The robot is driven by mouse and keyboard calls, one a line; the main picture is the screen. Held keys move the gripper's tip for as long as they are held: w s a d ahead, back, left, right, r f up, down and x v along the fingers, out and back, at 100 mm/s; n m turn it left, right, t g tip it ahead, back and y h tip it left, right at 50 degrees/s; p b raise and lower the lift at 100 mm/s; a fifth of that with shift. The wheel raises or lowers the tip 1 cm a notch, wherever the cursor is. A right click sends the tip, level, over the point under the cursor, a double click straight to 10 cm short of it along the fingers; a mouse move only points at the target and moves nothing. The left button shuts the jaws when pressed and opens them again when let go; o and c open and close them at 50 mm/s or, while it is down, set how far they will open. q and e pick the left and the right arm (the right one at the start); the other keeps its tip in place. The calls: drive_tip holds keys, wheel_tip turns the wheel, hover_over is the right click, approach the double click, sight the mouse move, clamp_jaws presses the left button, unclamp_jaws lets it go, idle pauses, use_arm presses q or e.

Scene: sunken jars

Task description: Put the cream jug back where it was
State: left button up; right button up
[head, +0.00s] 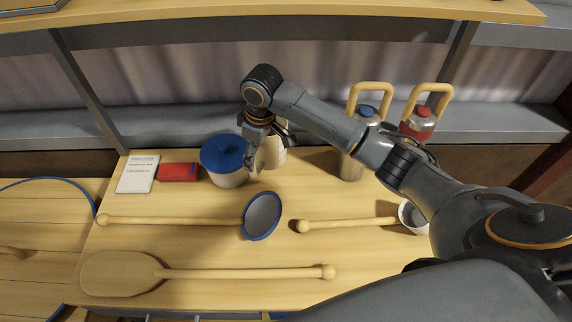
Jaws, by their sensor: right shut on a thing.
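The cream jug (274,153) is a pale, rounded vessel near the back of the wooden table, partly hidden by my right gripper. My right gripper (256,158) reaches down from above at its left side and is shut on it. I cannot tell whether its base touches the table. A white pot with a blue lid (223,154) stands close on the left of the gripper. My left gripper is not in view.
A white card (138,174) and a red box (179,172) lie at the back left. Two flasks with yellow handles, one blue-topped (352,165) and one red-topped (417,124), stand behind my arm. Wooden-handled tools and a blue-rimmed round piece (262,216) lie in front.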

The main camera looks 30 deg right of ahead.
drive_tip(key=d+f, duration=0.8)
drive_tip(key=f, duration=0.2)
drive_tip(key=shift+w+f, duration=0.15)
drive_tip(key=shift+w, duration=0.15)
drive_tip(key=shift+f, duration=0.1)
drive_tip(key=o, duration=1.8)
drive_tip(key=shift+f, duration=0.1)
drive_tip(key=r, duration=0.4)
drive_tip(key=s+r, duration=0.1)
drive_tip(key=r, duration=0.3)
drive_tip(key=d+r, duration=0.1)
drive_tip(key=r, duration=0.3)
drive_tip(key=shift+s+r, duration=0.15)
drive_tip(key=shift+s, duration=0.2)
